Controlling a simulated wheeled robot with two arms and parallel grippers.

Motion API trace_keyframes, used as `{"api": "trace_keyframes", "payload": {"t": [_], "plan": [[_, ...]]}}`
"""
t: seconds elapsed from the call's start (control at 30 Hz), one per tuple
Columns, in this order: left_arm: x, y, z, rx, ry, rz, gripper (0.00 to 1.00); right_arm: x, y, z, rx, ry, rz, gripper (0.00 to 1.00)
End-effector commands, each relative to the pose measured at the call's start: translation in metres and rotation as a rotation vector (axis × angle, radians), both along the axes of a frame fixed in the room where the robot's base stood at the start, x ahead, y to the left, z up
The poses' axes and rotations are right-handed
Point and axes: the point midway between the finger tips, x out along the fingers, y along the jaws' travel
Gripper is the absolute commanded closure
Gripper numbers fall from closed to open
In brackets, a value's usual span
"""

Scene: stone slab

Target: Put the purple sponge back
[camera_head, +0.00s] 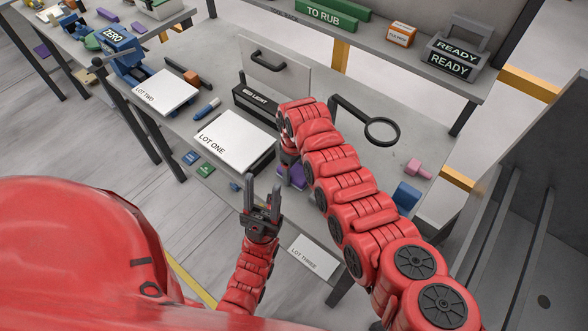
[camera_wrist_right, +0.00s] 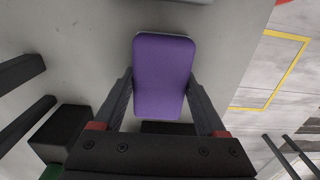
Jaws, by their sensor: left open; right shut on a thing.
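The purple sponge (camera_head: 297,177) shows under the end of my right arm, at the near side of the grey table (camera_head: 225,62). In the right wrist view, the purple sponge (camera_wrist_right: 163,78) sits between the two dark fingers of my right gripper (camera_wrist_right: 160,90), which is shut on it. In the head view my right gripper (camera_head: 290,157) is partly hidden by its own red arm, and so is the sponge. I cannot tell whether the sponge touches the table. My left gripper (camera_head: 262,203) is open and empty, fingers pointing up, in front of the table edge.
A white "LOT ONE" board (camera_head: 234,142) lies left of my right gripper, and a "LOT TWO" board (camera_head: 163,93) lies further left. A dark box (camera_head: 256,102) and a magnifier (camera_head: 382,131) are behind. A pink item (camera_head: 418,168) and a blue block (camera_head: 406,196) are to the right.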

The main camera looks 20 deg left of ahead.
Motion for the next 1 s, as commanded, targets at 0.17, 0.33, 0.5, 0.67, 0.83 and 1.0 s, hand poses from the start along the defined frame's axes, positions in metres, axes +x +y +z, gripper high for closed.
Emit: {"api": "trace_keyframes", "payload": {"t": [0.17,0.33,0.5,0.67,0.83,1.0], "plan": [[0.0,0.0,-0.002,0.0,0.0,0.0,0.5,0.0,0.0,-0.002,0.0,0.0,0.0,0.06],[0.0,0.0,-0.002,0.0,0.0,0.0,0.5,-0.001,0.0,-0.003,0.0,0.001,0.001,0.0],[0.0,0.0,-0.002,0.0,0.0,0.0,0.5,-0.001,0.0,-0.002,0.0,0.001,0.0,0.0],[0.0,0.0,0.003,0.0,0.0,0.0,0.5,0.0,0.0,0.003,0.0,0.001,0.0,0.0],[0.0,0.0,-0.002,0.0,0.0,0.0,0.5,0.001,0.001,0.014,0.001,-0.003,0.001,0.0],[0.0,0.0,-0.012,0.0,0.0,0.0,0.5,0.002,0.001,0.041,0.005,-0.005,-0.001,0.0]]}}
